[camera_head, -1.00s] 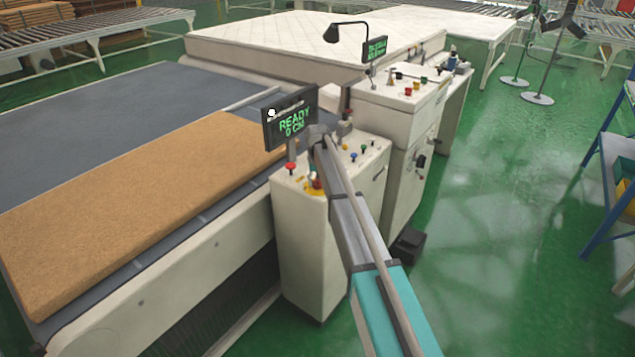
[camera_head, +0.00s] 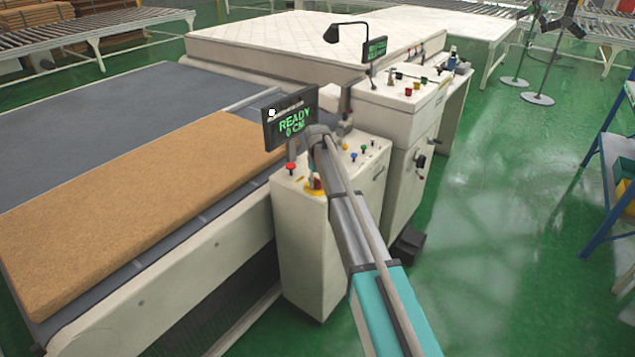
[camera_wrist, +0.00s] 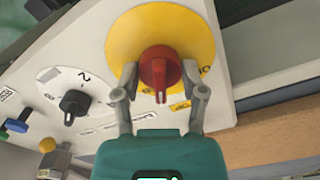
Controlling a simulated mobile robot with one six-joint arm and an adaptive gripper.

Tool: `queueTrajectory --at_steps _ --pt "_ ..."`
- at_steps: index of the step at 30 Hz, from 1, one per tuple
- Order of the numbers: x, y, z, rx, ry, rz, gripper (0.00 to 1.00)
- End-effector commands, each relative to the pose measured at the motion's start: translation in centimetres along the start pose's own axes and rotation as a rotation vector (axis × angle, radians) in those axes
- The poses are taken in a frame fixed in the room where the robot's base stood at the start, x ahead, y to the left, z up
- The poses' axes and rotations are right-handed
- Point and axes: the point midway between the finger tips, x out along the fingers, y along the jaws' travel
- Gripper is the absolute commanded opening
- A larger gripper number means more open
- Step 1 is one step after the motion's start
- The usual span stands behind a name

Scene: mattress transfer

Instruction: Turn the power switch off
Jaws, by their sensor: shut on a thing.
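The power switch is a red rotary knob (camera_wrist: 159,73) on a round yellow plate (camera_wrist: 125,38), seen in the wrist view. My gripper (camera_wrist: 160,88) has its two grey fingers on either side of the red knob, shut on it. In the head view, the yellow plate (camera_head: 314,190) shows partly on top of the near control cabinet (camera_head: 310,250). My arm reaches over that cabinet and hides most of the switch there.
A black knob (camera_wrist: 74,103) on a white dial sits left of the switch. A display (camera_head: 291,117) reading "READY 0 CM" stands over the cabinet, close to my wrist. A red button (camera_head: 290,167) is nearby. A brown slab (camera_head: 140,200) lies on the conveyor.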

Motion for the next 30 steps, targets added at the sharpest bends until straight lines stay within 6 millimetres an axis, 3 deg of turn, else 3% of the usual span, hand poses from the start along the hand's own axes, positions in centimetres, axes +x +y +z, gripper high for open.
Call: queueTrajectory --at_steps 30 --pt "0.04 -0.01 0.12 -0.956 -0.002 -0.001 0.06"
